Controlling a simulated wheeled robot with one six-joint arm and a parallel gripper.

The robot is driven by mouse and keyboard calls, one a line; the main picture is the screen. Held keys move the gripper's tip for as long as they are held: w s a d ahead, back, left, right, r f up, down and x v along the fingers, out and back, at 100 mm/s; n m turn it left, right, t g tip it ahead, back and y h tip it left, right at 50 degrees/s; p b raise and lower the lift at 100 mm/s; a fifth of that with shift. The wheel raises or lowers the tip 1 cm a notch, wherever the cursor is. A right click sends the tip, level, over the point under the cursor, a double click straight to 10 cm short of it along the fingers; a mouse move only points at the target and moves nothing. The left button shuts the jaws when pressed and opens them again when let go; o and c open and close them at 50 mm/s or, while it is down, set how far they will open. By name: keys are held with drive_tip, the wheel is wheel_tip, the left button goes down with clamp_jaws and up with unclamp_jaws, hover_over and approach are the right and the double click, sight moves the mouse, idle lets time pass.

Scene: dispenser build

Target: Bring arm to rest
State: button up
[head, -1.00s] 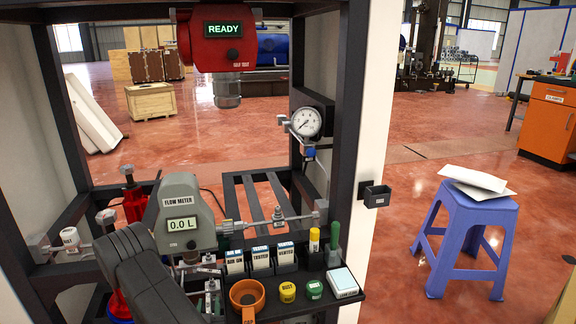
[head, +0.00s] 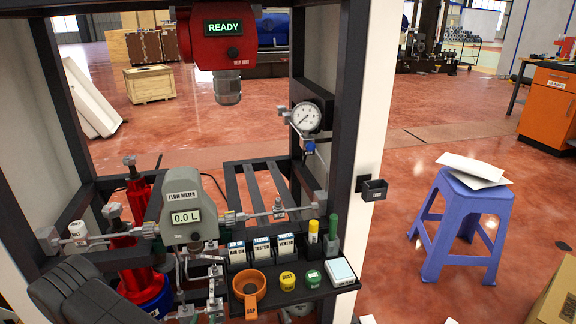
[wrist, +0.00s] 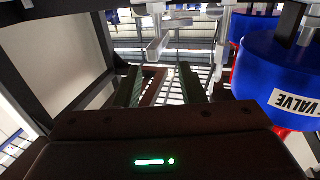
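My arm (head: 82,292) is a dark grey shape at the lower left of the head view, in front of the frame's left side. My gripper is out of sight there. In the wrist view my gripper (wrist: 160,84) has two dark fingers apart, with a see-through gap and nothing held between them. Its dark body with a green light fills the bottom of that view. A blue cylinder (wrist: 268,85) with a label ending in "VALVE" is close on the right of the fingers. Metal fittings (wrist: 158,40) are ahead of them.
The flow meter (head: 184,204) reads 0.0 L. A red unit (head: 222,40) above shows READY. A gauge (head: 306,116) is on the right post. A shelf (head: 284,297) carries a cap (head: 249,287) and small items. A blue stool (head: 462,222) stands right on open floor.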

drive_tip(key=shift+s, duration=1.25)
